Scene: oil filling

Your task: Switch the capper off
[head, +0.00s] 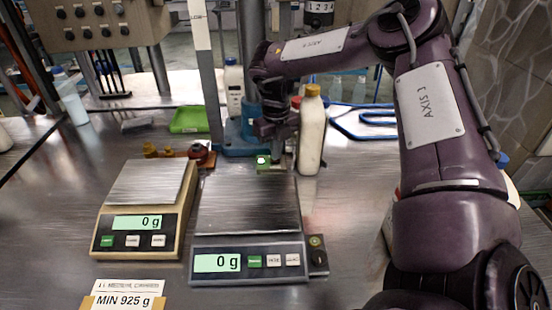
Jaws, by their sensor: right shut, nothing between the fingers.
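An upright metal column on a blue base (240,138) stands behind the right scale; it looks like the capper's stand, though my arm hides part of it. A small green box with a bright lit spot (262,161) is low in front of it, and may be its switch. My right gripper (277,160) is shut and empty, pointing down right beside this lit box, behind the right scale's plate. I cannot tell whether it touches the box. My left gripper is not in view.
A capped cream bottle (311,135) stands close right of my gripper. Two scales, left (145,215) and right (249,222), both read 0 g. A small button box (318,255) sits beside the right scale. A green tray (189,120) lies behind.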

